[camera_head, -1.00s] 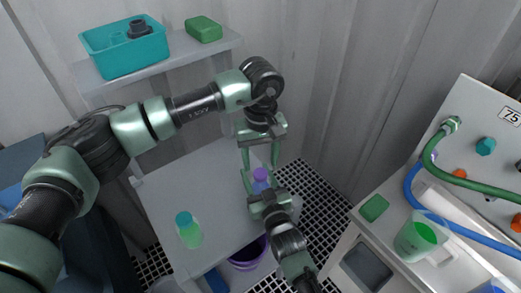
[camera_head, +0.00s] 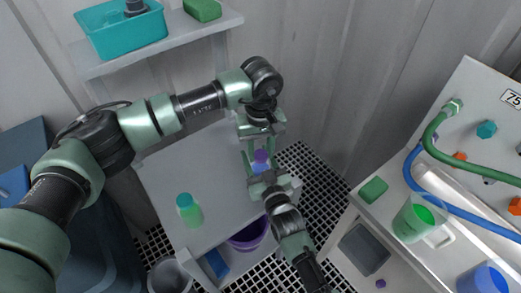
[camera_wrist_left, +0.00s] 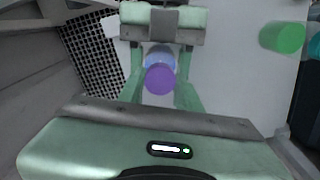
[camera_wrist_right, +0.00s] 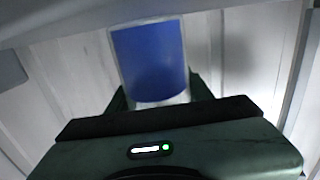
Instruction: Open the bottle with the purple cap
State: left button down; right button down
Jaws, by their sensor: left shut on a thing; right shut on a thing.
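The bottle's purple cap (camera_head: 261,156) shows between the fingers of my left gripper (camera_head: 257,163), above the small table. In the left wrist view the cap (camera_wrist_left: 160,79) is between the two green fingers, and the pale blue bottle (camera_wrist_left: 160,54) shows just beyond it. My right gripper (camera_head: 264,180) is shut on the bottle's body from the front right. In the right wrist view the clear bottle with blue contents (camera_wrist_right: 150,60) sits between its fingers. I cannot tell whether the cap is still seated on the neck.
A green bottle with a teal cap (camera_head: 188,211) stands on the table (camera_head: 185,170). A purple bucket (camera_head: 249,236) is below its front edge. A bench with a green jug (camera_head: 412,222) is at right.

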pick_arm(q)
jog(key=n, duration=1.8)
jog(key=shift+r+n, duration=0.1)
jog(key=shift+n, duration=0.3)
jog(key=n, duration=1.3)
jog(key=shift+n, duration=0.3)
jog(key=n, duration=0.3)
jog(key=shift+n, duration=0.4)
